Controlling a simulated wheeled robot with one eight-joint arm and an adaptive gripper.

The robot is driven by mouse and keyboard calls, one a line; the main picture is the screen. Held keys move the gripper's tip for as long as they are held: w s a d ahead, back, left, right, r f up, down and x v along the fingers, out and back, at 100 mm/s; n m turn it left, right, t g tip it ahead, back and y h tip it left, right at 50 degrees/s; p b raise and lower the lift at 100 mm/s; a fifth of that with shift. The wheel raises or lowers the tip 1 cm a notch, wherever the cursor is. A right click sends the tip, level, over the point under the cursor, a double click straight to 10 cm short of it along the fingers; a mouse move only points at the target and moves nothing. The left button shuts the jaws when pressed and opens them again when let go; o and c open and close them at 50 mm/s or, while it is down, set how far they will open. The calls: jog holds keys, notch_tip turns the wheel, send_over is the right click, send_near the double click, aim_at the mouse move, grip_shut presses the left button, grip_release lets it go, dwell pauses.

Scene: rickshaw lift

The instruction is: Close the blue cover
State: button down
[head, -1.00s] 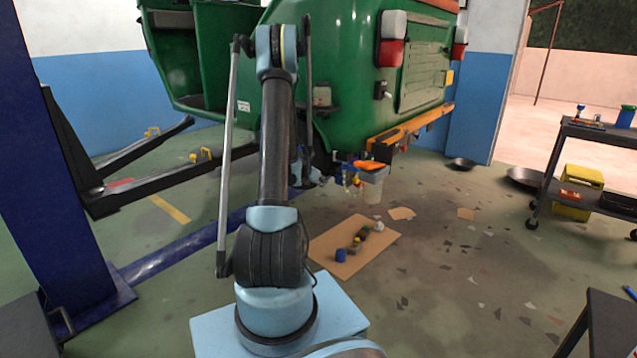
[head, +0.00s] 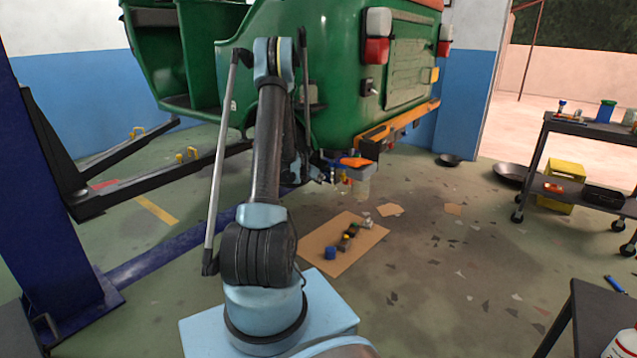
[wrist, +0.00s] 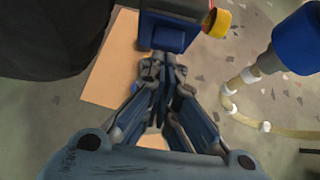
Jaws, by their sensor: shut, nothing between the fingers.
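A blue box-like part (wrist: 168,36), likely the blue cover, shows at the top of the wrist view, just beyond my fingertips; I cannot tell whether it is touched or how far it stands open. A yellow cap with a red part (wrist: 216,21) sits to its right. My gripper (wrist: 165,70) is shut and empty. In the head view my gripper (head: 326,178) is small and partly hidden beneath the green rickshaw (head: 345,75).
A cardboard sheet (head: 318,260) with a blue jar (head: 330,253) and small parts lies on the floor below. A blue cylinder with a pale hose (wrist: 238,85) is at right in the wrist view. A trolley (head: 590,130) stands at right.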

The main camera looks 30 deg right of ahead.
jog(key=shift+w+d+r, duration=0.2)
jog(key=shift+d+r, duration=0.05)
jog(key=shift+d, duration=0.2)
jog(key=shift+w+d+r, duration=0.15)
jog(key=shift+d+r, duration=0.1)
jog(key=shift+d, duration=0.15)
jog(key=shift+d+r, duration=0.15)
jog(key=shift+r, duration=0.6)
send_near(325, 174)
jog(key=s+a+r, duration=0.1)
jog(key=s+a, duration=0.1)
jog(key=a, duration=0.4)
jog(key=shift+r, duration=0.3)
jog(key=shift+s+a, duration=0.15)
